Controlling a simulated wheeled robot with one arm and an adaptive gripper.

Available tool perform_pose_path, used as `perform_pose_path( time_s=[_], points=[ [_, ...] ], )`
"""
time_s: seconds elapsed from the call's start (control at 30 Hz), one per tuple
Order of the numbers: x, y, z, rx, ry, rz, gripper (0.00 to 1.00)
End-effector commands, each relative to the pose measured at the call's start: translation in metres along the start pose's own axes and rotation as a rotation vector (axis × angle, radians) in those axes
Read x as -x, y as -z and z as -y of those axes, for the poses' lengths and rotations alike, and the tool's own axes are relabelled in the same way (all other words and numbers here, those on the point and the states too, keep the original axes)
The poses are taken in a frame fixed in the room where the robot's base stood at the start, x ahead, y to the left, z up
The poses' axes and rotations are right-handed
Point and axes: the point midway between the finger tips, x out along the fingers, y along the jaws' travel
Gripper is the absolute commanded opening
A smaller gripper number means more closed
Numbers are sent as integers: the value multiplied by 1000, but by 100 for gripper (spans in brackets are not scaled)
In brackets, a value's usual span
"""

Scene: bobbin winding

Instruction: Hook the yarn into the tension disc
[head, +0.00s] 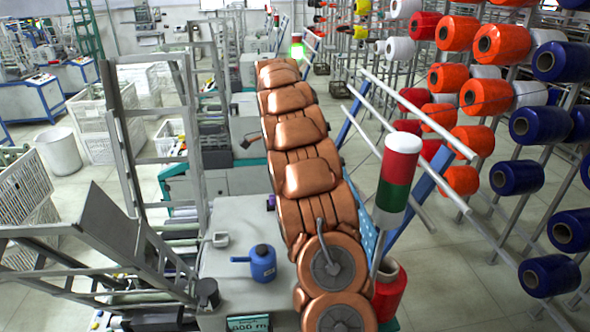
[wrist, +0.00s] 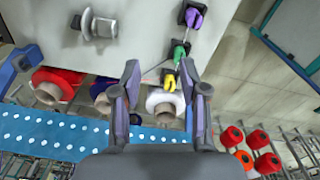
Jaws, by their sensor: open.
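The yellow piece is close to the right fingertip; contact cannot be told. A grey part with round discs (wrist: 95,25) is at upper left; I cannot tell whether it is the tension disc. A white yarn cone (wrist: 165,104) lies beyond the fingers.
In the head view, a red-white-green signal lamp (head: 396,180) and the cone rack (head: 470,150) stand right. A blue can (head: 262,263) sits on the grey machine top (head: 225,225).

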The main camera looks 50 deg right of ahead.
Motion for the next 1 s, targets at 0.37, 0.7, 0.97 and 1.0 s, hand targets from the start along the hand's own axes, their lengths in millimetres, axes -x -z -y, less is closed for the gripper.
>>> perform_pose_path(
  time_s=[0.37,0.7,0.97,1.0],
  points=[
    [-27,50,29,-219,17,33,44],
    [-34,60,34,-264,24,40,44],
    [-52,59,34,-262,22,38,44],
    [-56,59,34,-262,22,39,44]
  ],
)
